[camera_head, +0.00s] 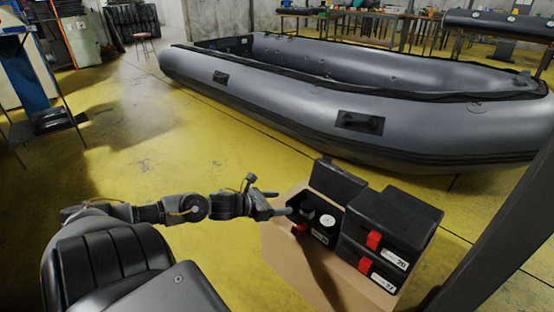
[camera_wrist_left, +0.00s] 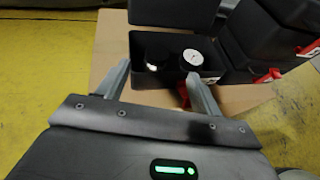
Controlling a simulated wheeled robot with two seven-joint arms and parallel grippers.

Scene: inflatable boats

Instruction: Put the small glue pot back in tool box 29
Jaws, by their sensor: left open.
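An open black tool box (camera_head: 318,236) stands on a cardboard-brown surface, its lid (camera_head: 337,181) raised; it also shows in the left wrist view (camera_wrist_left: 150,39). Inside are a dark round pot (camera_head: 307,209) and a pot with a white round top (camera_head: 327,220), also in the left wrist view (camera_wrist_left: 193,58). I cannot tell which is the glue pot, and the open box's number is unreadable. My left gripper (camera_head: 283,202) is open and empty at the box's left edge, its fingers (camera_wrist_left: 160,88) apart in front of the box opening. My right gripper is out of view.
Two closed black boxes with red latches are stacked at right, the upper one (camera_head: 398,222) labelled perhaps 20 or 29, the lower one (camera_head: 368,262) perhaps 17. A grey inflatable boat (camera_head: 290,95) lies behind. A dark post (camera_head: 500,230) stands right.

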